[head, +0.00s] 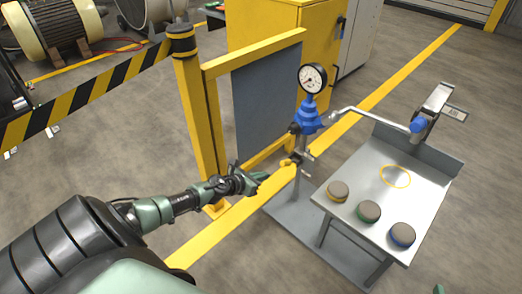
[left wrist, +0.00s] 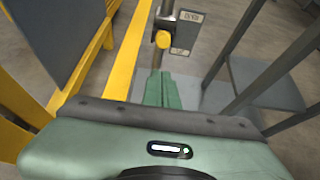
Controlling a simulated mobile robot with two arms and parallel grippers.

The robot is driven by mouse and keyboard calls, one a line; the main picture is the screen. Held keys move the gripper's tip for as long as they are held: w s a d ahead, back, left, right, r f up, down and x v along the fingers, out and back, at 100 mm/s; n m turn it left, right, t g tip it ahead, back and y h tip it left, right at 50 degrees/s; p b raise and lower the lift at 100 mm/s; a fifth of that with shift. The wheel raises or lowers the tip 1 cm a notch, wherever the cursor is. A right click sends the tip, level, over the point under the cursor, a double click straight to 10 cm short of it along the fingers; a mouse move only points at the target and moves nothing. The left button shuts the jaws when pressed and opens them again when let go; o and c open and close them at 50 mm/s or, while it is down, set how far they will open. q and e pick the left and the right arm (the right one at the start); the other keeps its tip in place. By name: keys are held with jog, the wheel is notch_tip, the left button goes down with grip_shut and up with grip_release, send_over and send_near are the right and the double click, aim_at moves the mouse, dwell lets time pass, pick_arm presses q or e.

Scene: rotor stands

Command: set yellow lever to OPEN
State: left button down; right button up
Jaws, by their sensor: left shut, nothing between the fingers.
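The yellow lever (head: 287,162) sits on the thin upright pipe below the blue fitting and gauge, its yellow end sticking out toward the left. In the left wrist view its rounded yellow end (left wrist: 163,40) faces me, beside a small grey label plate (left wrist: 187,33) whose lettering I cannot read. My left gripper (head: 262,177) is shut and empty, a little left of and below the lever, apart from it. Its closed green fingers (left wrist: 163,82) point toward the pipe just below the lever. A small green piece at the bottom right of the head view may be my right gripper (head: 438,289).
A pressure gauge (head: 312,78) tops the blue fitting (head: 307,117). A metal table (head: 365,185) with several round knobs stands to the right. A yellow-framed panel (head: 265,100) and post (head: 190,110) stand close behind my left arm. Open floor lies in front.

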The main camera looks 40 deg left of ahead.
pick_arm(q)
jog(key=shift+s+r, duration=0.25)
jog(key=shift+r, duration=0.05)
pick_arm(e)
jog(key=shift+s+d+f+g, duration=0.2)
jog(key=shift+s+f+g, duration=0.15)
jog(key=shift+f, duration=0.15)
jog(key=shift+s+d+f+g, duration=0.15)
jog(key=shift+s+f+g, duration=0.2)
jog(key=shift+f, duration=0.15)
